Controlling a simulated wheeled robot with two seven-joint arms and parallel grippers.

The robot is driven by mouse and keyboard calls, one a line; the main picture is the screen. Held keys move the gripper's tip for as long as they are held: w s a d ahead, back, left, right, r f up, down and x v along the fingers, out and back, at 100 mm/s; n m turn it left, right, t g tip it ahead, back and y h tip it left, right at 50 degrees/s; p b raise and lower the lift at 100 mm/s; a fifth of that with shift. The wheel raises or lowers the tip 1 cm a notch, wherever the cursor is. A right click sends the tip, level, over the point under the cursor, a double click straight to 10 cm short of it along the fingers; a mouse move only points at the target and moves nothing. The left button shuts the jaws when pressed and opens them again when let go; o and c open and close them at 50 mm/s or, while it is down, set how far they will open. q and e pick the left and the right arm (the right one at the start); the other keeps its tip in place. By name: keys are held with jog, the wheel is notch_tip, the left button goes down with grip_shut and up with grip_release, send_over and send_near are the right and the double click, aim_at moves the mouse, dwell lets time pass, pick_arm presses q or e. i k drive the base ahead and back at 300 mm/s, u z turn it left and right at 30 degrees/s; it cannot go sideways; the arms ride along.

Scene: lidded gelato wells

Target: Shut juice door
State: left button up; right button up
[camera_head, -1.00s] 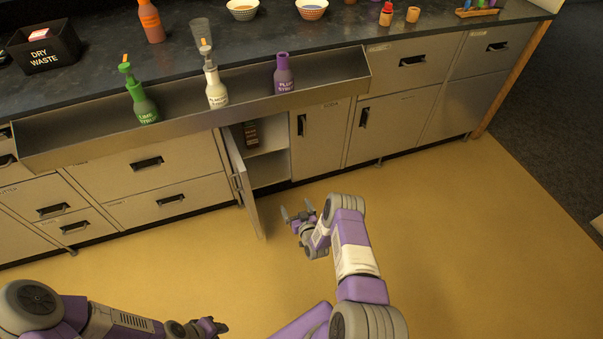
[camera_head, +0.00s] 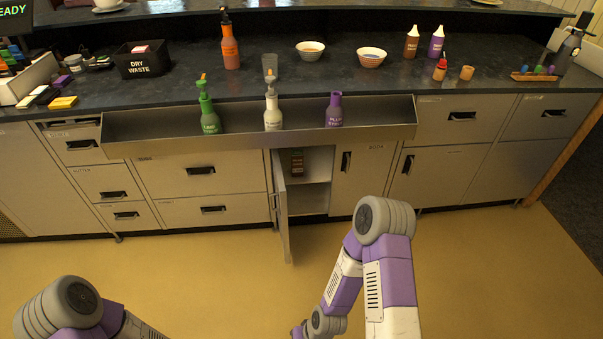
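The open cabinet door (camera_head: 282,212) stands swung out toward me, hinged on the left side of its opening below the steel bottle rail. I cannot read a label on it. The open cabinet (camera_head: 312,184) shows a shelf with a dark brown bottle or carton (camera_head: 297,163) on it. My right arm comes down in front, to the right of the door, and its gripper is cut off or hidden at the bottom edge. My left arm shows only at the bottom left corner, and its gripper is out of view. Nothing visible touches the door.
A steel rail (camera_head: 375,131) juts out above the door, holding a green bottle (camera_head: 209,115), a white bottle (camera_head: 272,110) and a purple bottle (camera_head: 333,110). Closed drawers (camera_head: 205,185) lie left of the opening. A closed door (camera_head: 360,175) is to the right. The yellow floor (camera_head: 215,275) is clear.

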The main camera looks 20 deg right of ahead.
aim_at(281, 195)
jog(key=u, duration=0.7)
jog(key=i, duration=1.15)
jog(key=z, duration=0.7)
